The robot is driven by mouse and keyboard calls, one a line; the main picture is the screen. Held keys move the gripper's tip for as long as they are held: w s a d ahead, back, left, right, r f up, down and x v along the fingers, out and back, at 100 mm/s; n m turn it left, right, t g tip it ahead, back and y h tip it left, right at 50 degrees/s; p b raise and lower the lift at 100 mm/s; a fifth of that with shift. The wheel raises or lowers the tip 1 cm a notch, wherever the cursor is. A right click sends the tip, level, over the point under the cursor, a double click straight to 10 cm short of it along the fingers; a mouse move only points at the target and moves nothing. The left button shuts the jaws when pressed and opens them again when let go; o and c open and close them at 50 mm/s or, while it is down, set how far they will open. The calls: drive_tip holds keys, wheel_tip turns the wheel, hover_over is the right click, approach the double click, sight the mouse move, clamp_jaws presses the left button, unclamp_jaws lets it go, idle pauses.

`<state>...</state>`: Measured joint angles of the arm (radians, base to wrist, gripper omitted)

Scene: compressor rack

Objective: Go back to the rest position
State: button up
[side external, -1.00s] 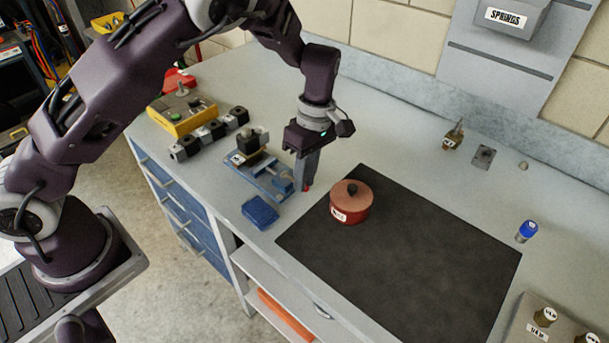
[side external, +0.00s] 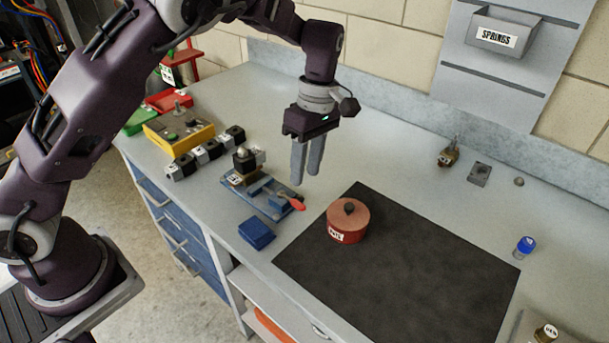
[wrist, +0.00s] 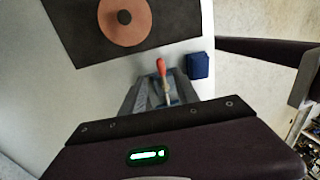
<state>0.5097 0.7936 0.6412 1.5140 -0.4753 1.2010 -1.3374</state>
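My gripper (side external: 305,178) hangs fingers-down in the side external view, above the bench behind a small blue vise (side external: 262,195). Its two fingers are apart with nothing between them. The vise has a red-tipped handle (side external: 296,203) sticking out on its right; the fingertips are apart from it.
A red round pot (side external: 347,222) stands on a dark mat (side external: 420,260). A blue block (side external: 257,233) lies in front of the vise. A springs bin (side external: 500,35) hangs on the wall.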

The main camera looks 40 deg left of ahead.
drive_tip(key=s+a+r+m+t+h, duration=0.3)
drive_tip(key=s+r+m, duration=0.5)
drive_tip(key=s+r, duration=0.6)
drive_tip(key=s+a+r+m+t+y, duration=0.2)
drive_tip(key=s+a+m+t+y, duration=0.1)
drive_tip(key=s+m, duration=0.7)
drive_tip(key=shift+s+a+t, duration=0.2)
drive_tip(key=shift+s+t, duration=0.7)
drive_tip(key=shift+s, duration=0.3)
drive_tip(key=shift+r, duration=0.1)
